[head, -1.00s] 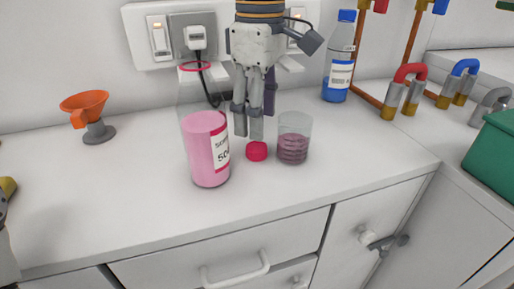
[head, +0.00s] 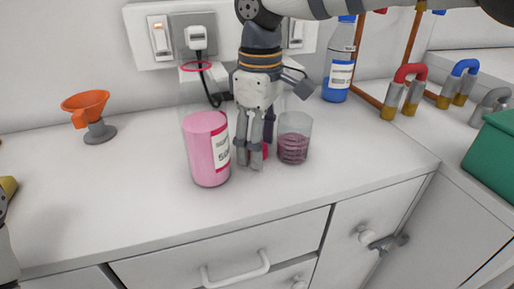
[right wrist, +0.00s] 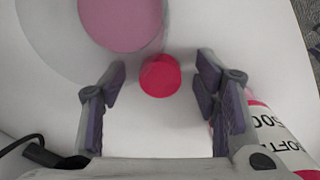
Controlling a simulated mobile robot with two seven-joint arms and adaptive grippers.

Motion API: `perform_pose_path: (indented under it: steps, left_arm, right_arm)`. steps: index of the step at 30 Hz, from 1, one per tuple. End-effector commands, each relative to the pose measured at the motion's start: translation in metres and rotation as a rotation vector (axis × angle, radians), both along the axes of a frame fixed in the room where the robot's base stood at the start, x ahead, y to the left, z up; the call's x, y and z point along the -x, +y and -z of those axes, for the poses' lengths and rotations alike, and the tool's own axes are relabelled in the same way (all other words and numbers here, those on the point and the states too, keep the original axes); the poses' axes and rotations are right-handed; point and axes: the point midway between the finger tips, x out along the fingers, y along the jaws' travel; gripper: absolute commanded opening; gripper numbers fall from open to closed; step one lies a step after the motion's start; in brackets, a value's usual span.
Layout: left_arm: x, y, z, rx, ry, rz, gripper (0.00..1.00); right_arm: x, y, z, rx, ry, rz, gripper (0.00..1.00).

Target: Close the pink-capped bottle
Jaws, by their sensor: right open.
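The bottle (head: 206,150) stands upright and uncapped on the counter, with pink liquid, a white label and a clear upper part with a pink ring (head: 196,66) at its mouth. The pink cap (right wrist: 160,75) lies on the counter; in the head view it is mostly hidden behind my fingers. My right gripper (head: 251,160) points down, low over the counter, between the bottle and a glass beaker. In the right wrist view it is open, with the cap between and slightly beyond its fingertips, gaps on both sides. The bottle's label (right wrist: 275,140) shows there at the lower right.
The glass beaker (head: 294,138) with purplish liquid stands close to the right of my right gripper. A blue-capped bottle (head: 338,75) stands behind. An orange funnel (head: 85,105) is at the left. Wall sockets with a plug (head: 196,40) are behind. The front counter is clear.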

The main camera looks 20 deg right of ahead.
Motion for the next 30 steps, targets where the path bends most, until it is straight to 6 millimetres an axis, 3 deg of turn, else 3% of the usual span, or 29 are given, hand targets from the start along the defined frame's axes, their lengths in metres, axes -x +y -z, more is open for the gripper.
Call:
perform_pose_path:
  steps: [5, 10, 23, 30]
  left_arm:
    - [0.0, 0.0, 0.0, 0.0, 0.0, 0.0, 0.74]
    - [0.0, 0.0, 0.0, 0.0, 0.0, 0.0, 0.74]
    - [0.0, 0.0, 0.0, 0.0, 0.001, 0.0, 0.74]
    - [-0.002, 0.0, -0.002, 0.0, -0.009, 0.0, 0.74]
  right_arm:
    - [0.0, 0.0, 0.0, 0.001, 0.001, 0.0, 0.54]
    - [0.0, 0.0, 0.0, 0.001, 0.001, 0.0, 0.23]
    - [0.0, 0.0, -0.004, 0.0, 0.0, 0.0, 0.23]
    - [0.006, 0.003, -0.041, 0.001, -0.004, -0.003, 0.23]
